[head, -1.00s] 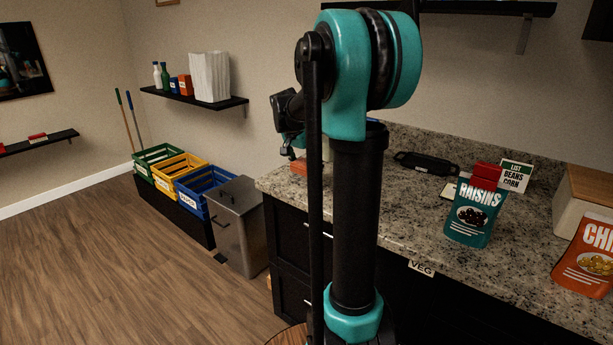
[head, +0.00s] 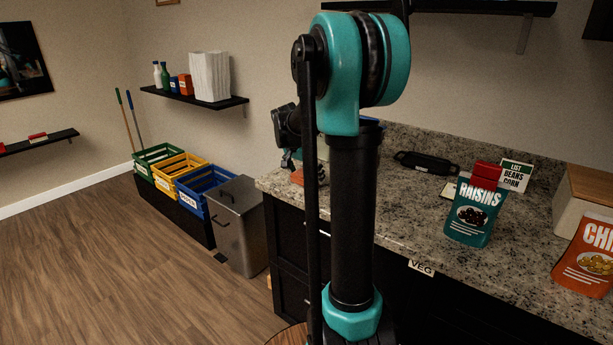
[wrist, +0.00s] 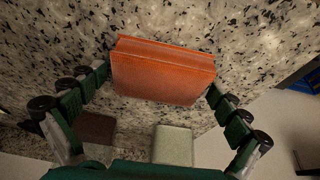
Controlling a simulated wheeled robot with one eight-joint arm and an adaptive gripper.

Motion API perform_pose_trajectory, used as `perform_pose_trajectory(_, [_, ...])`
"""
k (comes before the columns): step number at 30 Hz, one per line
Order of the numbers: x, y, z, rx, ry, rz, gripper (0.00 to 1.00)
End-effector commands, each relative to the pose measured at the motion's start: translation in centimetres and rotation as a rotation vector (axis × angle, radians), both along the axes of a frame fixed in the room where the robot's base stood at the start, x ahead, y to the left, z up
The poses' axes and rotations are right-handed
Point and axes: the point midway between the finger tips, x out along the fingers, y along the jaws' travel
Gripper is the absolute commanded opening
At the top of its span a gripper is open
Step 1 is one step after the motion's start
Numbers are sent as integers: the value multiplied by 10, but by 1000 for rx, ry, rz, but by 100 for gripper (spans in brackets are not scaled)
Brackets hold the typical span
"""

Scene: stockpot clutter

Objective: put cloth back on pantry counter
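The cloth is an orange-red folded block (wrist: 163,72) in the wrist view, lying between my gripper's two fingertips. In the head view the cloth (head: 297,178) is a small orange patch at the left end of the speckled counter (head: 400,218), partly hidden by my arm. My gripper (wrist: 160,82) has its fingers spread wide, one at each side of the cloth. The fingertips are at or very near its sides; firm contact cannot be made out. In the head view my gripper is low over that counter end, mostly hidden behind my arm.
In the wrist view a dark brown block (wrist: 97,128) and a pale block (wrist: 172,146) are near the cloth. On the counter are a raisins pouch (head: 472,212), a black object (head: 426,163) and a list card (head: 516,175). A metal bin (head: 236,225) stands beside the counter.

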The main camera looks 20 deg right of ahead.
Motion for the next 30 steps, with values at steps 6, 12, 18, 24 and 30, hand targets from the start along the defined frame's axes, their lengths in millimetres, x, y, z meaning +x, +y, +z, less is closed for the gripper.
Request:
perform_pose_trajectory(6, [0, 0, 1, 0, 0, 0, 100])
perform_pose_trajectory(12, [-3, 5, 16, 0, 0, 1, 100])
perform_pose_trajectory(18, [-12, 18, 53, 0, 0, 2, 100])
perform_pose_trajectory(24, [-20, 30, 88, 0, 0, 1, 100])
perform_pose_trajectory(30, [-25, 37, 109, 0, 0, 1, 100])
